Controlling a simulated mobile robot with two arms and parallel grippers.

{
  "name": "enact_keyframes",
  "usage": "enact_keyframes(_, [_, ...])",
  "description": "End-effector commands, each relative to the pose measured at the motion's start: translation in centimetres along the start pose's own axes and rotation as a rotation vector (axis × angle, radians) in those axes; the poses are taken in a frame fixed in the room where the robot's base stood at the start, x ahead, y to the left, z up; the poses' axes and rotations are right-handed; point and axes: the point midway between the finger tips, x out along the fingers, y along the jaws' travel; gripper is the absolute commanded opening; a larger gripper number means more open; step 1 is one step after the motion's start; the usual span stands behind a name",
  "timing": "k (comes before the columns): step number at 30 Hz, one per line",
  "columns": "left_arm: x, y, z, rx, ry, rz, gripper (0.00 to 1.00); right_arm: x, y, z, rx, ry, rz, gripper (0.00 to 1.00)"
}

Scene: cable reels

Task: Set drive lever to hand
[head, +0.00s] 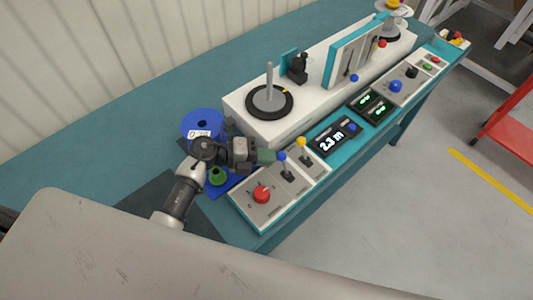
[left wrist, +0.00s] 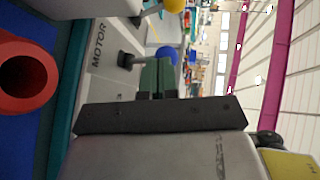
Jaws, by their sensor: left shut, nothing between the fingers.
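My left gripper (head: 268,156) is shut and empty, with its green fingertips right beside the blue ball knob (head: 282,156) of a lever on the near panel. In the left wrist view the shut fingers (left wrist: 157,76) stand close in front of the blue knob (left wrist: 167,54); I cannot tell whether they touch. The lever's panel carries the word MOTOR (left wrist: 98,46); no HAND mark is readable. A second lever with a yellow knob (head: 301,142) stands beside it and also shows in the left wrist view (left wrist: 174,5). My right gripper is not in view.
A red knob (head: 262,193) is on the panel nearest me. A blue reel (head: 202,124) lies behind my left wrist, and a green part (head: 217,176) lies below it. A display (head: 335,136) reads 2.3 m. The white machine (head: 315,95) stands behind the panels.

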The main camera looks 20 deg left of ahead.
Motion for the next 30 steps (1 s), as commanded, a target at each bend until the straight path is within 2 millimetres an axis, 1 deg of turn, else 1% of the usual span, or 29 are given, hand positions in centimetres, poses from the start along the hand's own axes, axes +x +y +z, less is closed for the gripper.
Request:
enact_keyframes(9, [0.0, 0.0, 0.0, 0.002, -0.001, 0.002, 0.00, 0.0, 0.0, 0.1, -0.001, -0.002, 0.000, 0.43])
enact_keyframes(30, [0.2, -0.8, -0.7, 0.092, -0.023, 0.067, 0.00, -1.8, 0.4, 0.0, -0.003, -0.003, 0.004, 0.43])
